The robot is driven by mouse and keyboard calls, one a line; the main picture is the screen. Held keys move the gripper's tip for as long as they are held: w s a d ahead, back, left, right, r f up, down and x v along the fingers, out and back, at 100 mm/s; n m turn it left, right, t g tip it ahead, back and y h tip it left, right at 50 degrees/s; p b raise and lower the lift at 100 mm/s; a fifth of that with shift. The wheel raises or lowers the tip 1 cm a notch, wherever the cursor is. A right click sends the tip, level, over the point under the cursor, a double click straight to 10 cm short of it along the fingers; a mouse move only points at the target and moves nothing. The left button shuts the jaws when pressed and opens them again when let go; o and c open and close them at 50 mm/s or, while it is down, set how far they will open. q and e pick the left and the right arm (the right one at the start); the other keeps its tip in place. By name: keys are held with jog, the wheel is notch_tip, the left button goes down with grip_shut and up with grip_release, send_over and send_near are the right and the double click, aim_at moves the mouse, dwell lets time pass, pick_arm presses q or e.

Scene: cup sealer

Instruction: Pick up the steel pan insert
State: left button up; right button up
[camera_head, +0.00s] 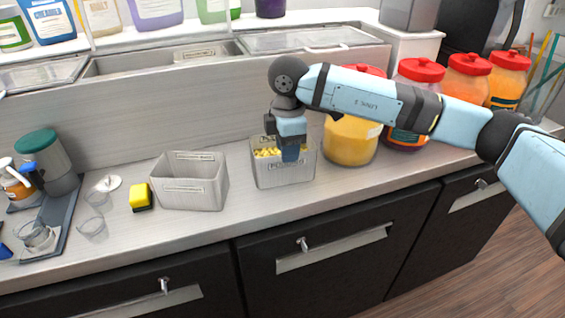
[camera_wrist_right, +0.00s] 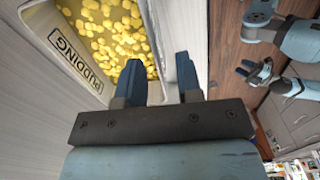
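A steel pan insert (camera_head: 268,178) stands on the counter, filled with yellow pieces and labelled PUDDING in the right wrist view (camera_wrist_right: 82,63). A second, empty steel pan insert (camera_head: 185,198) stands to its left. My right gripper (camera_head: 290,152) points down at the filled pan's right side. In the right wrist view its fingers (camera_wrist_right: 160,82) are apart, one over the yellow pieces and one outside the pan wall, with the rim between them. My left gripper (camera_wrist_right: 258,72) shows small at the right of that view; its opening is unclear. It is not in the head view.
A yellow-black sponge (camera_head: 141,197) and small clear cups (camera_head: 92,227) lie left of the empty pan. A yellow jar (camera_head: 350,142) stands close to the filled pan's right, with more red-lidded jars beyond. A steel rail with wells (camera_head: 210,62) runs behind. The front counter strip is clear.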

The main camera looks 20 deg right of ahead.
send_over(287, 184)
notch_tip(287, 184, down, 5)
jog(key=shift+f, duration=0.1)
grip_shut()
jog(key=shift+w+r, duration=0.1)
jog(key=shift+r, duration=0.1)
dwell(1.2)
